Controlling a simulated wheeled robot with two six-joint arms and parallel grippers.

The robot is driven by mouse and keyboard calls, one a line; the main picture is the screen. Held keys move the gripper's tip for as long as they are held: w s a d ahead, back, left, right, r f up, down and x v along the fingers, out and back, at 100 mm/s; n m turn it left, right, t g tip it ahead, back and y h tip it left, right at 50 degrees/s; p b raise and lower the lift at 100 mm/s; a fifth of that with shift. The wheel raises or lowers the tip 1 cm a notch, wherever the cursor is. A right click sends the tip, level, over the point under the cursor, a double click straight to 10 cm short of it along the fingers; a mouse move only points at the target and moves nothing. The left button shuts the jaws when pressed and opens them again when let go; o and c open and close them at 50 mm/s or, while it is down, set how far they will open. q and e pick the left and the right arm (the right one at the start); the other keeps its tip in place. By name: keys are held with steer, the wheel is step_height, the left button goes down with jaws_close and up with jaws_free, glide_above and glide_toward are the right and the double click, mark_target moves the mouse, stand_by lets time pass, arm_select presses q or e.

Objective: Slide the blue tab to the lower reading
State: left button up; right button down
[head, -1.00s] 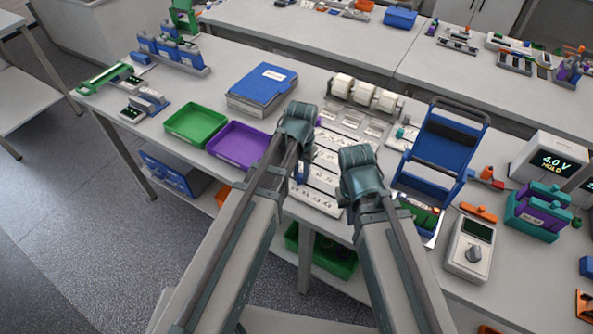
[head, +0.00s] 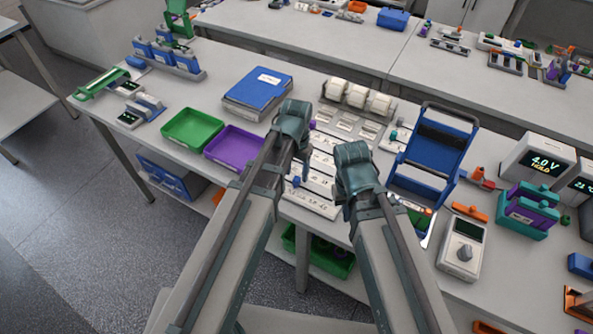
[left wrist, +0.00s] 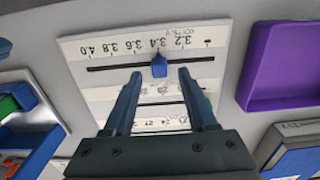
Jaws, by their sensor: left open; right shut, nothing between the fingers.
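The blue tab (left wrist: 159,66) sits in a dark slot on a white scale panel (left wrist: 75,48). In the left wrist view the numbers are upside down, from 4.0 at left to 3.2 at right, and the tab points at about 3.4. My left gripper (left wrist: 159,75) is open, its fingertips on either side of the tab with gaps and short of the slot. In the head view the panel (head: 316,204) lies near the table's front edge, and the small blue tab (head: 296,181) shows below my left wrist. My right gripper (head: 355,172) is shut and empty, right of the panel.
A purple tray (head: 209,151) and a green tray (head: 165,136) lie left of the panel, with blue binders (head: 258,90) behind. A blue folding stand (head: 432,157) and a grey meter (head: 462,247) stand to the right. Rolls (head: 356,95) stand behind.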

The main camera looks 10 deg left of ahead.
mark_target(297, 178)
arm_select(q)
step_height(297, 178, up, 11)
steer(key=p, duration=1)
arm_select(e)
step_height(297, 178, up, 11)
arm_select(q)
steer(key=s+d+f+b, duration=0.2)
steer(key=s+f+b, duration=0.1)
steer(key=s, duration=0.3)
steer(key=s+d+f+y+b, duration=0.1)
steer(key=s+f+b, duration=0.3)
steer(key=s, duration=0.2)
steer(key=shift+d, duration=0.35)
arm_select(e)
step_height(297, 178, down, 7)
